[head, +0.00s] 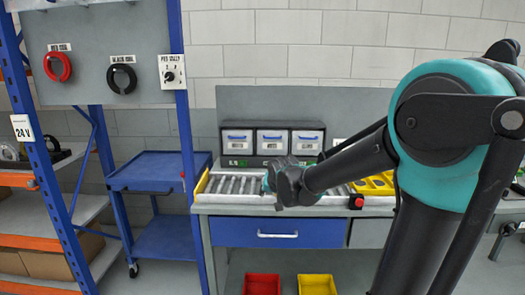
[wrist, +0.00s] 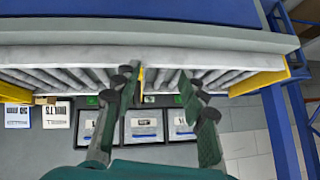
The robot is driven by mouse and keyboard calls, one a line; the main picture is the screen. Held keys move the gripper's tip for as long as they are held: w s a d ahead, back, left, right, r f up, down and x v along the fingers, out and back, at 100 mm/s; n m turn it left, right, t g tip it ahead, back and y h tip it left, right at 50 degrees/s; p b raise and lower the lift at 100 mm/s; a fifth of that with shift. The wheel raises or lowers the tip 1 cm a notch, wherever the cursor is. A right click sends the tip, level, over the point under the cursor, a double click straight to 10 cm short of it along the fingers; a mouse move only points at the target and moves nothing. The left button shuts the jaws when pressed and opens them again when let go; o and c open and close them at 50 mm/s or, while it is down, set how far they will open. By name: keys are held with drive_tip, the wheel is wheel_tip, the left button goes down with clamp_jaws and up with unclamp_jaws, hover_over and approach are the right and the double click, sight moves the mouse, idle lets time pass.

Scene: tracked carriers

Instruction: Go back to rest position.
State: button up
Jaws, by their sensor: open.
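My gripper (head: 285,187) is at the end of my outstretched arm, over the roller conveyor (head: 232,186) on the workbench. In the wrist view my gripper (wrist: 157,82) has its fingers spread apart, with rollers showing between them. Nothing is held between the fingers. The wrist view appears turned over, with the roller conveyor (wrist: 60,56) across the top and boxes below. A small yellow piece by the rollers shows near the left finger.
Three grey boxes with blue-marked labels (head: 271,138) stand behind the rollers. A yellow tray (head: 375,184) and red button (head: 356,202) are at right. A blue cart (head: 158,172), shelf rack and hanging panel (head: 100,50) stand left. Red and yellow bins (head: 262,284) sit low.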

drive_tip(key=s+d+f+g, duration=0.1)
drive_tip(key=s+d+f, duration=0.3)
drive_tip(key=s, duration=0.4)
drive_tip(key=s+d+f+n+g+h, duration=0.1)
drive_tip(key=s+d+f, duration=0.4)
drive_tip(key=s, duration=0.4)
drive_tip(key=s+d+f+g, duration=0.2)
drive_tip(key=s+d+f, duration=0.2)
drive_tip(key=s+d, duration=0.2)
drive_tip(key=shift+s+d+f, duration=0.3)
drive_tip(key=shift+s+d, duration=0.1)
drive_tip(key=shift+s, duration=0.85)
